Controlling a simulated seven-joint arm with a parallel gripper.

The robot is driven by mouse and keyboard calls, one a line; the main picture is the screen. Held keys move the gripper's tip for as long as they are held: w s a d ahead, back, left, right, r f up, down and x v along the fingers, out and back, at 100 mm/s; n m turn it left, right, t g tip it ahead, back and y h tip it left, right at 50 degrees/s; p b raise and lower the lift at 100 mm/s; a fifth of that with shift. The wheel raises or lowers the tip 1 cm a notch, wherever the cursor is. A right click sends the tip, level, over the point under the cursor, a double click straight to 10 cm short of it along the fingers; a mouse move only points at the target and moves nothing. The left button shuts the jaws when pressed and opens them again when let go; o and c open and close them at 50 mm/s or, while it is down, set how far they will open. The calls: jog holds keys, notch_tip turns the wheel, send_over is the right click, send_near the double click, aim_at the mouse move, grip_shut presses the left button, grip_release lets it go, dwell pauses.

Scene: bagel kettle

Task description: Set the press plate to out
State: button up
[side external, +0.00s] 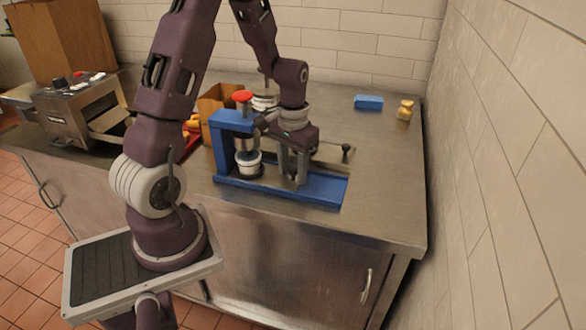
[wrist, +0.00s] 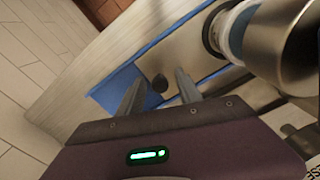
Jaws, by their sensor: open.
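The press has a blue frame (side external: 222,150) with a red knob (side external: 242,96) on top and a long blue base (side external: 322,187) running to the right. A flat metal plate (wrist: 190,55) lies along the blue base in the wrist view. A dark knob (wrist: 160,83) stands on this plate. My gripper (side external: 294,178) points down over the base, right of the press column. In the wrist view my gripper (wrist: 157,85) is open, with one finger on each side of the dark knob. Whether the fingers touch it I cannot tell.
A white and metal cylinder (side external: 248,163) stands under the press. A black-knobbed handle (side external: 346,150) shows behind my gripper. A blue block (side external: 368,102) and a small yellow item (side external: 405,110) lie at the back right. A toaster-like machine (side external: 85,108) stands left. The counter's right side is clear.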

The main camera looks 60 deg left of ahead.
jog(key=shift+c, duration=0.4)
grip_shut()
jog(key=shift+r, duration=0.1)
dwell(0.8)
